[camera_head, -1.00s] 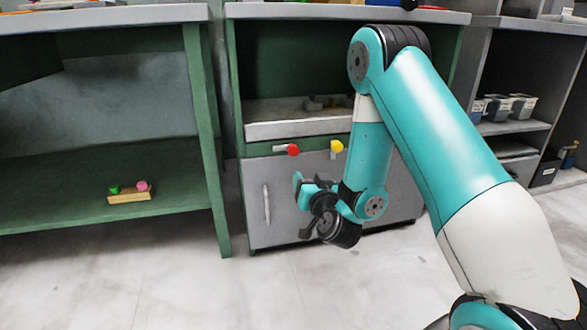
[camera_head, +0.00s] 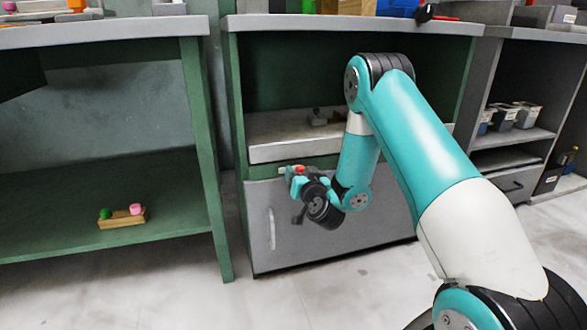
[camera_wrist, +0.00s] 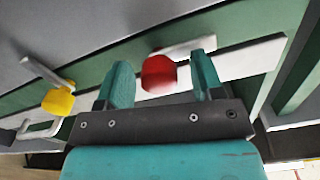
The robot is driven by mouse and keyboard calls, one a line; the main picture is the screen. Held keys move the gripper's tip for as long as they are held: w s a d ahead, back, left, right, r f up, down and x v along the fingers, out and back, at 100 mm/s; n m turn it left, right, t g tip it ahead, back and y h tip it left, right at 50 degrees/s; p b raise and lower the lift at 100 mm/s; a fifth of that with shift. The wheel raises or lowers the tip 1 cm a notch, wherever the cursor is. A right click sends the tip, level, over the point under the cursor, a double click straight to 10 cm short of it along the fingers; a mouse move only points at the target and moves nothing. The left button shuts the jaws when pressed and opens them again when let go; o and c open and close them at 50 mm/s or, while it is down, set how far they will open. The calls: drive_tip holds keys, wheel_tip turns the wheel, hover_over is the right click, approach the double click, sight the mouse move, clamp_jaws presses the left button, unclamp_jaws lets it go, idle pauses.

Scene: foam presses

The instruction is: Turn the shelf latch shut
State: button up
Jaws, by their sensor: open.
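Two latches sit on the green strip between the open shelf and the grey door; I cannot tell which one the task means. The red-knobbed latch (camera_wrist: 159,74) has a light bar running to the upper right in the wrist view. Its red shows small in the head view (camera_head: 299,168), mostly covered by my gripper. The yellow-knobbed latch (camera_wrist: 58,101) is to the left in the wrist view, its bar slanting to the upper left; my arm hides it in the head view. My gripper (camera_wrist: 162,68) is open, its teal fingers either side of the red knob. Contact is unclear.
The grey door (camera_head: 256,240) with a vertical handle (camera_head: 271,228) lies below my gripper. The open shelf (camera_head: 275,148) above holds small grey parts. A green bench (camera_head: 180,216) stands left, with a wooden block (camera_head: 122,219) bearing green and pink pegs. The floor in front is clear.

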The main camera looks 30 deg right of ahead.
drive_tip(key=shift+w+d, duration=0.1)
drive_tip(key=shift+w, duration=0.05)
drive_tip(key=shift+c, duration=0.2)
drive_tip(key=c, duration=0.9)
